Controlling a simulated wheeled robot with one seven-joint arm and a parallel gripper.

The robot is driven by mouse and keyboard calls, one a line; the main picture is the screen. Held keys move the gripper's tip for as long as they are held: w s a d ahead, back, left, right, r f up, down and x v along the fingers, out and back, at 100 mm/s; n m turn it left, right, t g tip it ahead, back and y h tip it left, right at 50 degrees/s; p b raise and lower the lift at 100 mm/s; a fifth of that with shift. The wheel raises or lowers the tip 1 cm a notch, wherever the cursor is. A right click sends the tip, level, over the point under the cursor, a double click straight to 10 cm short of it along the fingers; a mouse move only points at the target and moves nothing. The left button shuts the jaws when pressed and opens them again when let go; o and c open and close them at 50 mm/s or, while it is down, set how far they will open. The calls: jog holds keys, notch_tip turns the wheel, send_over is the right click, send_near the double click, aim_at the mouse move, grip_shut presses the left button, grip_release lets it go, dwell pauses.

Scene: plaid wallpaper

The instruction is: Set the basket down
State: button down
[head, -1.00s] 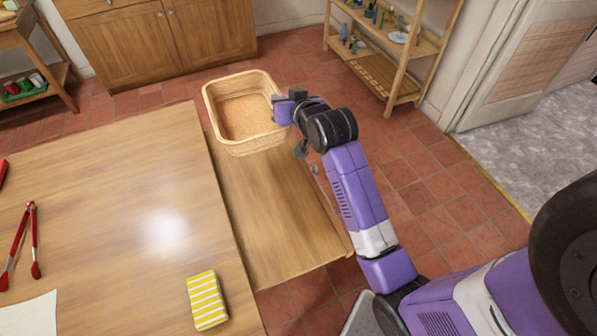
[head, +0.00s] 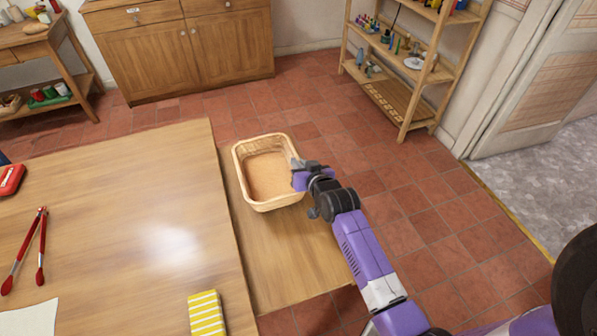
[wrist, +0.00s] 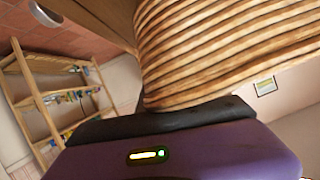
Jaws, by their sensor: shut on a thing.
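The basket (head: 268,202) is a pale woven, open-topped box and looks empty inside. In the head view it is over the far part of the low wooden bench (head: 290,265) beside the table. My gripper (head: 302,172) is shut on the basket's right rim. The wrist view shows the woven wall of the basket (wrist: 220,50) close against my gripper (wrist: 165,118). I cannot tell whether the basket's bottom touches the bench.
The large wooden table (head: 110,220) is left of the bench, with red tongs (head: 30,250), a yellow striped sponge (head: 206,315) and paper on it. A shelf rack (head: 405,75) stands at the back right. The bench's near part is clear.

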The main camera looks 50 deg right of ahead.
jog(key=shift+f, duration=1.7)
jog(key=shift+f+b, duration=0.2)
jog(key=shift+b, duration=0.1)
jog(key=c, duration=1.6)
grip_release()
jog(key=shift+o, duration=0.2)
jog(key=shift+r, duration=0.1)
